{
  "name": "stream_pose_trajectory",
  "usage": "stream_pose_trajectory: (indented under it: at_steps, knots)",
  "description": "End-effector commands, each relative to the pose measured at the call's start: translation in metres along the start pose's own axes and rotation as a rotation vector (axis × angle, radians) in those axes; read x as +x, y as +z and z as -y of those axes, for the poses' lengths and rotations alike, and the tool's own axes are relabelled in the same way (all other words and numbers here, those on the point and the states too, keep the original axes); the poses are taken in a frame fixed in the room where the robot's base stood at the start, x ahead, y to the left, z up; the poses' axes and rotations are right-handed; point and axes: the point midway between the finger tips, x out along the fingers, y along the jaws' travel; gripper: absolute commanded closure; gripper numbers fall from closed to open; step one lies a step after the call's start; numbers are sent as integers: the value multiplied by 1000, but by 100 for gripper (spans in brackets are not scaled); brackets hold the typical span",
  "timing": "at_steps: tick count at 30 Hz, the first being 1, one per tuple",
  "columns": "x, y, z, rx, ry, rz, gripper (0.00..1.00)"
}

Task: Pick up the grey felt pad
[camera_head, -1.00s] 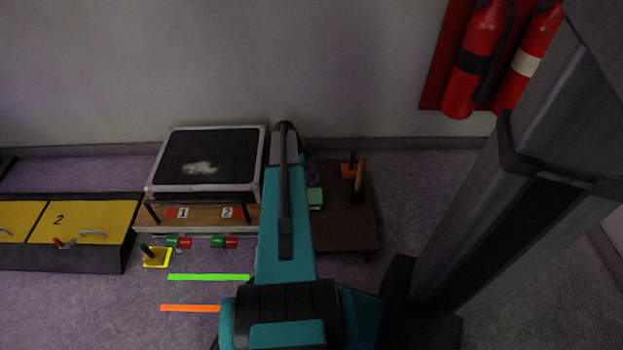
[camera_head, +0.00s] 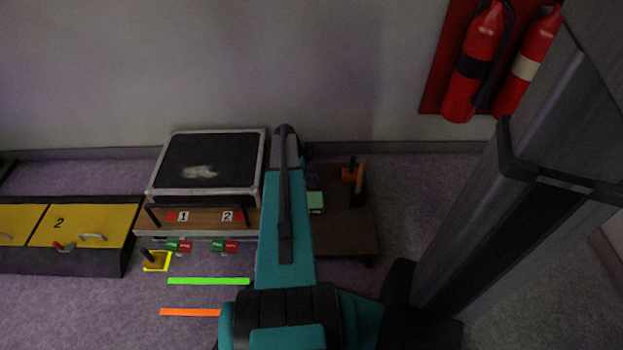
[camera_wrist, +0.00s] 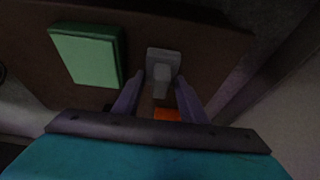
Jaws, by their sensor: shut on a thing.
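The grey felt pad (camera_wrist: 164,57) is a small light-grey square with a raised block on it, seen in the wrist view over the dark brown board. My gripper (camera_wrist: 161,82) has its two purple-grey fingers on either side of that raised block and is shut on it. Whether the pad is clear of the board I cannot tell. In the head view my arm hides the pad and most of the gripper.
A green block (camera_wrist: 88,55) lies on the brown board (camera_head: 345,232), left of the pad in the wrist view. An orange piece (camera_wrist: 167,114) is close by the fingers. A black-topped case (camera_head: 210,160) stands left of my arm in the head view.

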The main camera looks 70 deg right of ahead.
Motion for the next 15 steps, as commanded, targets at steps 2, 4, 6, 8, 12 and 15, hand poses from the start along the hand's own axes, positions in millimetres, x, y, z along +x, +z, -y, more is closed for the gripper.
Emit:
stream_pose_trajectory:
  at_steps: [2, 4, 6, 8, 12, 15]
  knots:
    - [-6, -2, 0, 0, -1, 0, 85]
    - [-12, -5, 0, 1, -2, 0, 85]
    - [-20, -8, 0, 1, -2, 0, 85]
    - [-27, -11, 0, 1, -1, 0, 85]
    - [-48, -20, 0, 0, -2, 0, 85]
    - [-63, -26, 0, 0, -1, 0, 85]
